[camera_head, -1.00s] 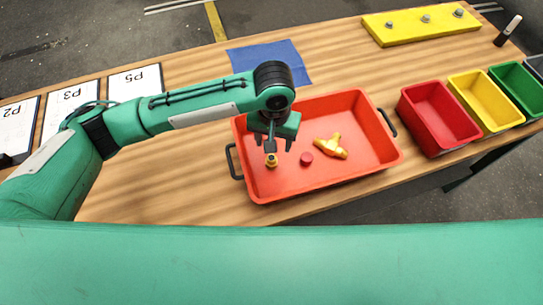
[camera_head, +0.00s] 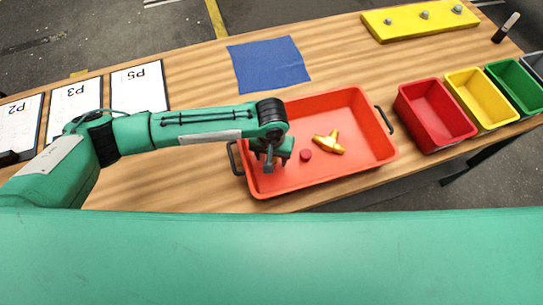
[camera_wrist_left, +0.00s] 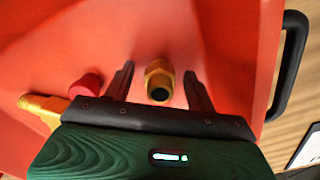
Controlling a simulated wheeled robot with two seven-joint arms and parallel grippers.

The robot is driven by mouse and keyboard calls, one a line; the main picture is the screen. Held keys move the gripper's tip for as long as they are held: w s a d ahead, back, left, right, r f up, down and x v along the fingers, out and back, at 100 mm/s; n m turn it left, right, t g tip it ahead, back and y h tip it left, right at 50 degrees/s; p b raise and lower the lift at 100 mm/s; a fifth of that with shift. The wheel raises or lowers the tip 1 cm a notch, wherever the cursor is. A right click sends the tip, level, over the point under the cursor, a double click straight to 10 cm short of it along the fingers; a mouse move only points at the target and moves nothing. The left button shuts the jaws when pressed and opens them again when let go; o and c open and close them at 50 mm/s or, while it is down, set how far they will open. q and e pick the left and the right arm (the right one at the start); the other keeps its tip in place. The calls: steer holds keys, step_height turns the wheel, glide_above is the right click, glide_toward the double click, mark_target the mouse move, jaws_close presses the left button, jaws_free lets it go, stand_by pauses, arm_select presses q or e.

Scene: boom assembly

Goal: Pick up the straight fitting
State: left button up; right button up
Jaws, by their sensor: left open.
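The straight fitting (camera_wrist_left: 159,80) is a brass-coloured piece with a dark round opening, inside the red tray (camera_head: 350,100). In the left wrist view it stands between the two open fingers of my left gripper (camera_wrist_left: 158,88), with a gap on each side. In the head view my left gripper (camera_head: 269,163) is low over the left part of the tray and hides the fitting. My right gripper is in neither view.
A red cap (camera_head: 306,155) and a brass branched fitting (camera_head: 329,143) lie in the tray to the right of the gripper. Red (camera_head: 434,112), yellow and green bins stand further right. A blue mat (camera_head: 268,64) lies behind the tray.

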arm_select(q)
steer(key=c, duration=1)
steer(key=shift+c, duration=0.4)
steer(key=shift+r, duration=0.15)
